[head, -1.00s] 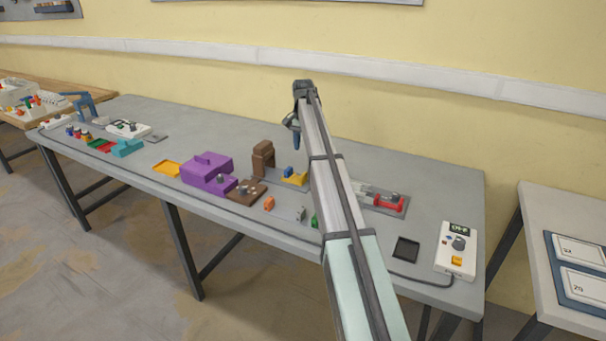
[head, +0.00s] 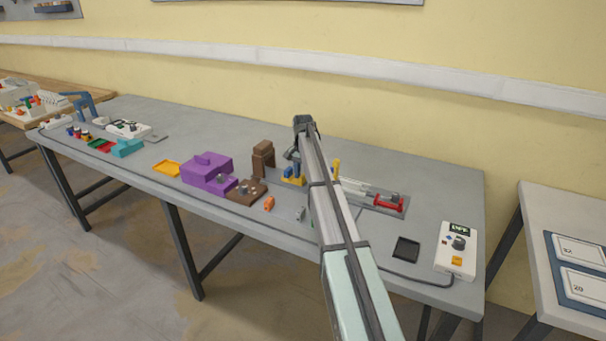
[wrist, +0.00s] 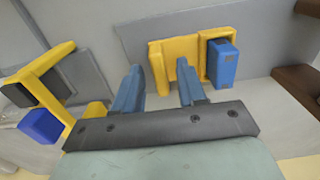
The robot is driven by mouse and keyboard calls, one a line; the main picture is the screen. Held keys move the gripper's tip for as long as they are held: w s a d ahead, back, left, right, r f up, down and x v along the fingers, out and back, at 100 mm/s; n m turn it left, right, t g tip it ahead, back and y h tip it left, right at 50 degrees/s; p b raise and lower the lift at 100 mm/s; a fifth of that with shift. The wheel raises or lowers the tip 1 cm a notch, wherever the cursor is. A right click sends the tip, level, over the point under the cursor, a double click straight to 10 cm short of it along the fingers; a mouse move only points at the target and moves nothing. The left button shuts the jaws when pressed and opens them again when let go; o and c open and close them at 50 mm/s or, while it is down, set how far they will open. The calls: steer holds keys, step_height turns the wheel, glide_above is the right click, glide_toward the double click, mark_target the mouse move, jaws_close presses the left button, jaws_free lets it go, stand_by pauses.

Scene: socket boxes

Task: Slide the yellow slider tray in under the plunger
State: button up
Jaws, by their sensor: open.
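The yellow slider tray (head: 291,182) sits on the grey workbench, just right of a brown arch (head: 263,158), with a blue block (head: 287,171) on it. In the wrist view, the yellow tray (wrist: 190,46) lies on a grey strip with the blue block (wrist: 222,62) at its right. My gripper (wrist: 158,67) is open, its two blue fingers on either side of the tray's yellow upright end, as seen from the wrist. Whether they touch it I cannot tell. In the head view my gripper (head: 292,156) is low over the tray. I cannot make out the plunger.
A brown part (wrist: 298,88) stands right of the tray in the wrist view. A yellow bracket (wrist: 40,75) with a dark block and a blue block is left of my fingers. A purple block (head: 205,172) and a red-handled fixture (head: 388,202) flank the area.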

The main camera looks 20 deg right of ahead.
steer(key=shift+c, duration=0.3)
jaws_close()
stand_by(0.4)
